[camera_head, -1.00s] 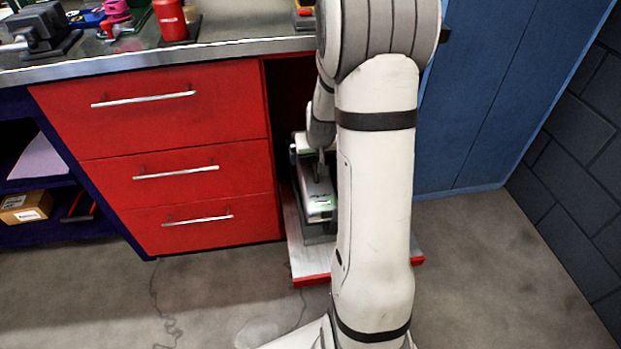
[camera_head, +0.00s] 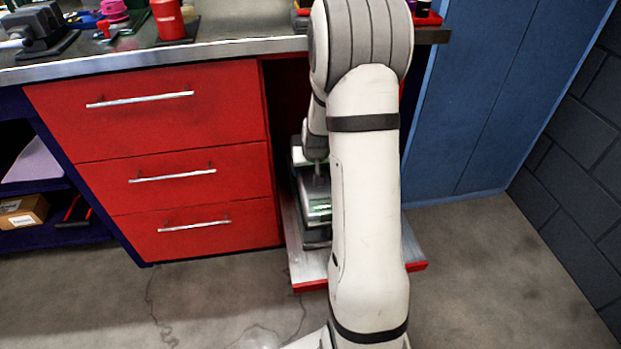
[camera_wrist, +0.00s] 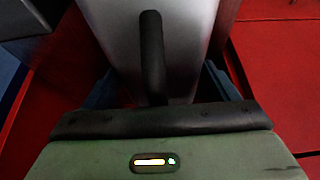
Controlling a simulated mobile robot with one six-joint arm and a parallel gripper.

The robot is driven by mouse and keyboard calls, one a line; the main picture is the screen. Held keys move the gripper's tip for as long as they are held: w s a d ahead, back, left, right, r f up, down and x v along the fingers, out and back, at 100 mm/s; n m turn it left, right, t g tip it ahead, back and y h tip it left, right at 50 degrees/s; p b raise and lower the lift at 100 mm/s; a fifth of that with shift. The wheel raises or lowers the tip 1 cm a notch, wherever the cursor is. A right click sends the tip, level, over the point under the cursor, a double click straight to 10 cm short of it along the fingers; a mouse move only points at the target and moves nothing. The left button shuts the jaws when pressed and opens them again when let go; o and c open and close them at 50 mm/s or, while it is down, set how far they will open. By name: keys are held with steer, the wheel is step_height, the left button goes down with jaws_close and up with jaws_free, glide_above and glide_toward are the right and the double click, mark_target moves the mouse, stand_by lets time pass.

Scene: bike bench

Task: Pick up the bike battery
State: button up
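The bike battery (camera_head: 318,211) is a grey block with a small green light on its front end. It sits on a pull-out shelf (camera_head: 306,266) under the bench, partly hidden behind my arm. In the wrist view I take the silver body with a black bar handle (camera_wrist: 152,55) and the grey-green end panel with a lit indicator (camera_wrist: 225,155) to be the battery. The wrist view shows no clear fingertips, so contact with the handle cannot be told.
Red drawers (camera_head: 190,205) stand directly left of the shelf. The metal-edged bench top (camera_head: 230,47) is above, with tools and a red can (camera_head: 168,18). A blue cabinet (camera_head: 480,110) is to the right. The floor in front is clear.

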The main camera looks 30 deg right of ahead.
steer(key=c, duration=1.5)
steer(key=shift+w+r, duration=0.15)
steer(key=shift+r, duration=0.05)
